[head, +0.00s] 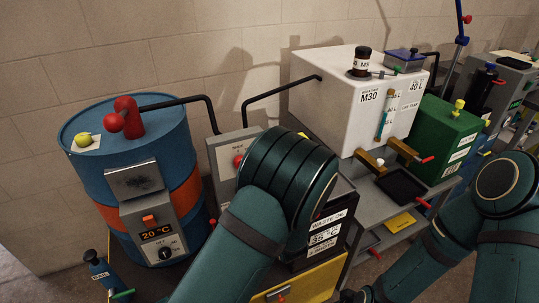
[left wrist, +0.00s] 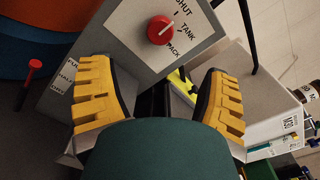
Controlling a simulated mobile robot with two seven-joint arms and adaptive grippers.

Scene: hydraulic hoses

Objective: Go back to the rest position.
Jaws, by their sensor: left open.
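My left gripper (left wrist: 160,98) shows in the left wrist view with its two yellow ridged jaws spread wide and nothing held between them. Beyond the jaws is a grey valve box (left wrist: 125,45) with a red knob (left wrist: 160,30) and the words SHUT, TANK and PACK. In the head view my left arm (head: 285,180) rises from the bottom middle, bent, and hides the gripper. The same grey valve box (head: 225,150) stands just left of the bend. My right arm (head: 440,240) comes in from the right and slopes down to the bottom edge; its jaws do not show.
A blue drum (head: 95,190) with an orange band stands left, its black hose leading to the grey box. A white M30 tank (head: 335,105) and a green tank (head: 437,140) stand at right. A dark labelled box (head: 345,205) is close beside my left arm.

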